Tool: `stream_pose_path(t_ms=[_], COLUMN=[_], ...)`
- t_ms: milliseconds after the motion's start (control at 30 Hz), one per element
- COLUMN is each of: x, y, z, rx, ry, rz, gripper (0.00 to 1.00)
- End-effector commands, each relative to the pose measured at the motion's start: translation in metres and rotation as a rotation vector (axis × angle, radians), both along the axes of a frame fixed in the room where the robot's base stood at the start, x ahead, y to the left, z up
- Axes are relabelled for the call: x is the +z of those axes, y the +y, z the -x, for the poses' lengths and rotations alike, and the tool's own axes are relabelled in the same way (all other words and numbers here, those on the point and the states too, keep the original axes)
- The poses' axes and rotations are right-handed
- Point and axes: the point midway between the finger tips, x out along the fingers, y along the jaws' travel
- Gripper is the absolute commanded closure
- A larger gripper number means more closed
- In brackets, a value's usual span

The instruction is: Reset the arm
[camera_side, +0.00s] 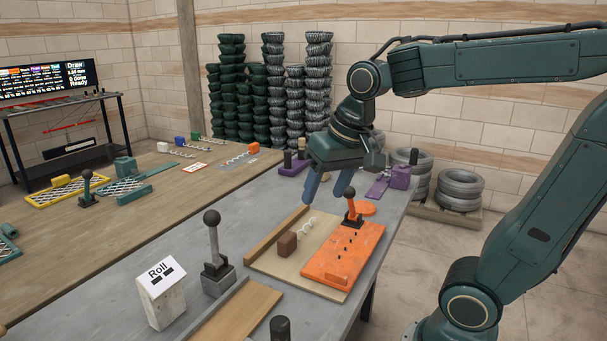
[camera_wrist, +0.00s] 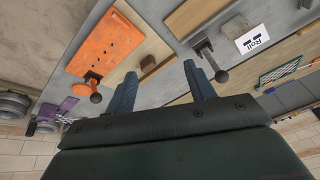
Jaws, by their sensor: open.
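My gripper (camera_side: 328,188) hangs above the grey worktable (camera_side: 215,242), near the back edge of a light wooden board. Its two blue fingers are apart with nothing between them. In the wrist view my gripper (camera_wrist: 158,88) also shows open and empty over the table. My teal arm reaches in from the right and bends down at the wrist. The orange plate (camera_side: 342,255) with an orange lever (camera_side: 351,208) lies on the board, to the right of and below the fingers. A brown block (camera_side: 287,244) with a pale coiled wire (camera_side: 306,228) sits on the board to its left.
A black-knobbed lever (camera_side: 213,245) and a white "Roll" sign (camera_side: 161,289) stand at the front left. Purple fixtures (camera_side: 398,177) are at the table's far end. A wooden table (camera_side: 60,235) holds yellow and green frames. Stacked wire rolls (camera_side: 273,90) stand behind.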

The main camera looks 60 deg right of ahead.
Motion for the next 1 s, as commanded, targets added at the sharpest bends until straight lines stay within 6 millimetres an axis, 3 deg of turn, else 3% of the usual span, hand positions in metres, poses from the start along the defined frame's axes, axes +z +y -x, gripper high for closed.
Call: stream_pose_path(t_ms=[200,433,633,1000], x=[-0.004,-0.014,-0.02,-0.02], y=[0.019,0.031,0.034,0.034], z=[0.042,0.074,0.085,0.086], rx=[0.21,0.385,0.448,0.454], ry=[-0.066,-0.12,-0.139,-0.14], rz=[0.065,0.126,0.15,0.152], gripper=[0.46,0.46,0.46,0.46])
